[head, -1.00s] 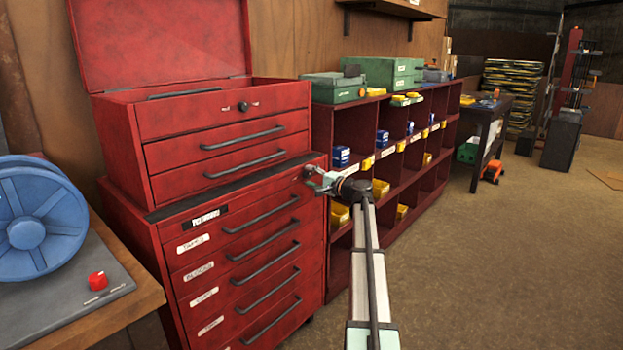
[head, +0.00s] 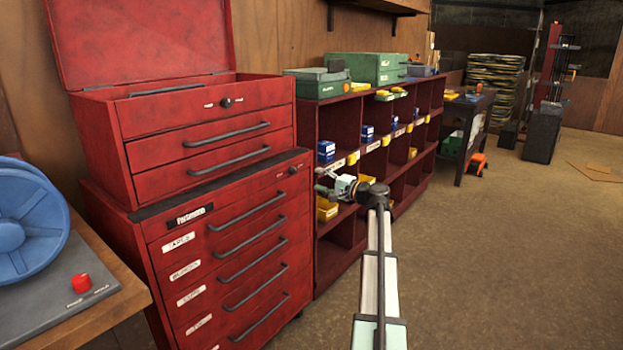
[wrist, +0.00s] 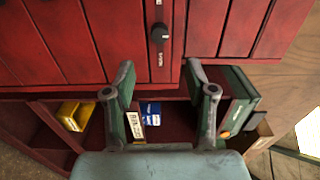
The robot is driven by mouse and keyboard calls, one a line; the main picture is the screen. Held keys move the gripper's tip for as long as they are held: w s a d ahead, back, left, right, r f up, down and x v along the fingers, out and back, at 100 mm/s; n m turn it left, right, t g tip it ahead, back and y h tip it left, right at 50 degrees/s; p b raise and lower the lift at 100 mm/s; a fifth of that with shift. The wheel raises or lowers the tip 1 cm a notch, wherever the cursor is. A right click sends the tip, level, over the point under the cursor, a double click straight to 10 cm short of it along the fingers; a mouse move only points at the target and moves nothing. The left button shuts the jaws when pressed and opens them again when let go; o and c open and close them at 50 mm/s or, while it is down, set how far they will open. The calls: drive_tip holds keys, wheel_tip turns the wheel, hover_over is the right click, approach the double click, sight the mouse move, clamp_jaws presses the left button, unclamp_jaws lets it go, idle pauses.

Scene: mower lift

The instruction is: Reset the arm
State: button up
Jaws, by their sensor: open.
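My arm (head: 378,260) reaches forward from the bottom of the head view, with its wrist bent to the left. My gripper (head: 322,181) is small there, just right of the red tool chest (head: 215,250) and in front of the shelf unit. In the wrist view, my gripper (wrist: 160,82) shows two grey-green fingers spread apart with nothing between them. Beyond them are a red front with a dark knob (wrist: 159,33), a blue bin (wrist: 150,110) and a green case (wrist: 240,100). I cannot tell the exact gap to the chest.
A red shelf unit (head: 308,140) with blue and yellow bins stands along the wall, green cases (head: 365,68) on top. A blue reel (head: 28,222) and a red button (head: 81,283) are on the bench at left.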

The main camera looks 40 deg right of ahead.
drive_tip(key=shift+s, duration=0.5)
drive_tip(key=shift+d, duration=0.1)
